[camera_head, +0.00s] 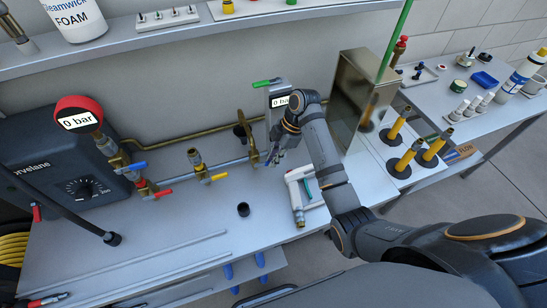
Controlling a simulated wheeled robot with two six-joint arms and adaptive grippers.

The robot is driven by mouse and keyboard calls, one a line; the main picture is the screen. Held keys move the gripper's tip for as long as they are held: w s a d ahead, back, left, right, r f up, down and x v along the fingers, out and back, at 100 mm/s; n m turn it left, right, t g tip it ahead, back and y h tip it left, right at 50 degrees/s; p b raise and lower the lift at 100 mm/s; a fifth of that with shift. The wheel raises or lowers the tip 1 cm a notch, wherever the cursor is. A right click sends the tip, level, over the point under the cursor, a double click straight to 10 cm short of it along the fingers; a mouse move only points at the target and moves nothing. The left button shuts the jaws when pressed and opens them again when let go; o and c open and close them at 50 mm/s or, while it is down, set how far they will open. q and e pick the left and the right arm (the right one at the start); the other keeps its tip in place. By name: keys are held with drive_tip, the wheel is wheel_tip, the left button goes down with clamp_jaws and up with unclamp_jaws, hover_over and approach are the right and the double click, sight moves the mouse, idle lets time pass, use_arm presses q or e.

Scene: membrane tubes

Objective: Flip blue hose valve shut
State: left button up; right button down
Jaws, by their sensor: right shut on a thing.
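A valve with a blue lever (133,167) sits below the round red-rimmed gauge (78,114) reading 0 bar, at the left. My right gripper (275,148) is at the back middle of the bench, beside a brass fitting (251,138) and below a second 0 bar display (280,101). It is shut on a small part that its fingers mostly hide; I cannot tell clearly which part. My left gripper is not in view.
A red lever (163,193) and a yellow lever (218,177) stand on nearby fittings. A green lever (265,83) is above my gripper. A white and green tool (298,188) and a metal box (355,95) are close to my arm.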

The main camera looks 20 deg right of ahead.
drive_tip(key=shift+a+r+h+p, duration=0.2)
drive_tip(key=shift+r+h+p, duration=0.65)
drive_tip(key=shift+p, duration=0.6)
drive_tip(key=shift+h+p, duration=0.55)
drive_tip(key=shift+p, duration=0.05)
drive_tip(key=shift+f, duration=0.2)
drive_tip(key=c, duration=1.4)
unclamp_jaws()
drive_tip(key=shift+c, duration=0.2)
